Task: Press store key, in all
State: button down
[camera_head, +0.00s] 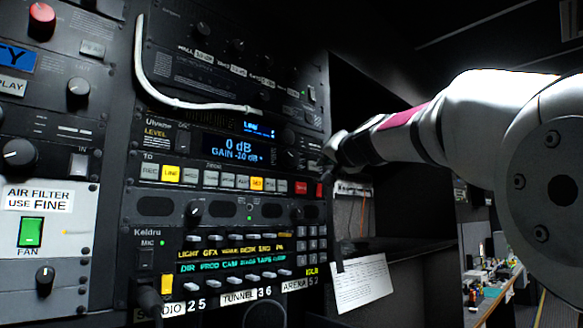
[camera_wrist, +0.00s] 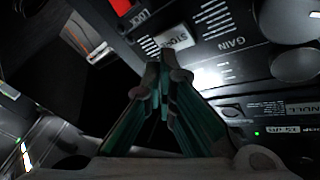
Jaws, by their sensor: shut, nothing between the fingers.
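The store key (camera_wrist: 174,38) shows in the wrist view as a pale key lettered "STORE", on the dark panel just beyond my fingertips. My gripper (camera_wrist: 164,72) is shut and empty, its tips close below the key in that picture. I cannot tell whether they touch it. In the head view my gripper (camera_head: 326,160) is at the right edge of the lit-display unit (camera_head: 236,146), which reads "0 dB". I cannot make out the store key in the head view; my gripper may cover it.
A red key (camera_wrist: 122,5) and "LOCK" lettering lie near the store key, with large GAIN knobs (camera_wrist: 285,20) to its right. A button row (camera_head: 215,179) and keypad (camera_head: 311,245) are close by. A paper sheet (camera_head: 362,284) hangs below the shelf.

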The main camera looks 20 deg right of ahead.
jog(key=shift+w+a, duration=0.15)
jog(key=shift+w, duration=0.15)
jog(key=shift+w+a, duration=0.1)
jog(key=shift+w, duration=0.25)
dwell(0.8)
jog(key=shift+s, duration=0.15)
jog(key=shift+s+d+b, duration=0.3)
jog(key=shift+s+b, duration=0.15)
jog(key=shift+s, duration=0.1)
jog(key=shift+s, duration=0.1)
jog(key=shift+s+d+b, duration=0.3)
jog(key=shift+s+b, duration=0.2)
jog(key=shift+s, duration=0.25)
jog(key=shift+s+d+b, duration=0.35)
jog(key=shift+s+b, duration=0.2)
jog(key=shift+s, duration=0.2)
jog(key=shift+s+d+b, duration=0.3)
jog(key=shift+s+b, duration=0.2)
jog(key=shift+s, duration=0.25)
